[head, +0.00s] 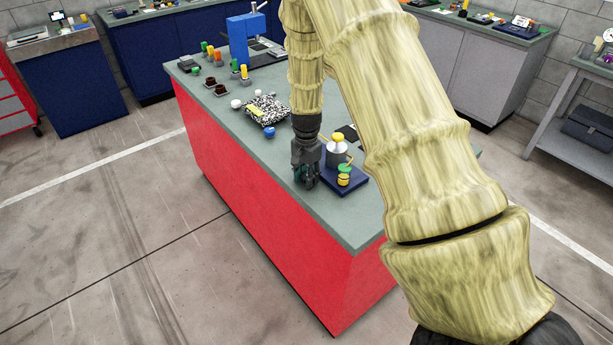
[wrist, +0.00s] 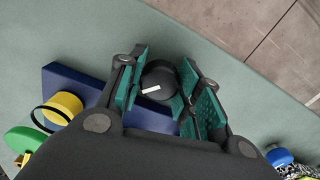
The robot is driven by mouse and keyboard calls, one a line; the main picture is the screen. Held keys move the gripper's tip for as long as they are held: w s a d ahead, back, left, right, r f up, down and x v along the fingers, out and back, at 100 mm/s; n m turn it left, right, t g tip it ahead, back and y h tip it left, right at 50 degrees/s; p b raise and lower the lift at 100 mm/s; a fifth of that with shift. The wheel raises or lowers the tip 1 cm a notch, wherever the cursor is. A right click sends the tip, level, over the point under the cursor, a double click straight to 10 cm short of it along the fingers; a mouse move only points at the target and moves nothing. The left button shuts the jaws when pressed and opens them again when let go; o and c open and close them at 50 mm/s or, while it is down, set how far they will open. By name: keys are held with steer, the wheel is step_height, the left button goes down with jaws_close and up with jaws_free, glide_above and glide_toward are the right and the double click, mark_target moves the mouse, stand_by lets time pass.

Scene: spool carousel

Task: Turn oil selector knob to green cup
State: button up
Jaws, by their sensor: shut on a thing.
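My gripper (wrist: 165,95) has its teal-padded fingers closed around a round black knob (wrist: 157,78). The knob has a white pointer mark, which points left and slightly down in the wrist view. A yellow cup-like piece (wrist: 65,104) and a green round piece (wrist: 24,141) lie to the left in the wrist view. In the head view my gripper (head: 306,182) points down at the left side of the blue base (head: 352,188), with the green piece (head: 344,168) and yellow piece (head: 343,181) just right; the fingers hide the knob.
A grey vessel with a yellow top (head: 337,150) stands behind the cups. A blue knob-like object (head: 269,132) and a speckled block (head: 267,110) lie farther back on the bench (head: 330,225). The bench's front left corner is clear.

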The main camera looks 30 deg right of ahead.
mark_target(306, 175)
stand_by(0.3)
steer(key=o, duration=0.8)
steer(key=shift+c, duration=0.2)
steer(key=shift+r, duration=0.65)
step_height(306, 175, up, 11)
steer(key=shift+f, duration=0.15)
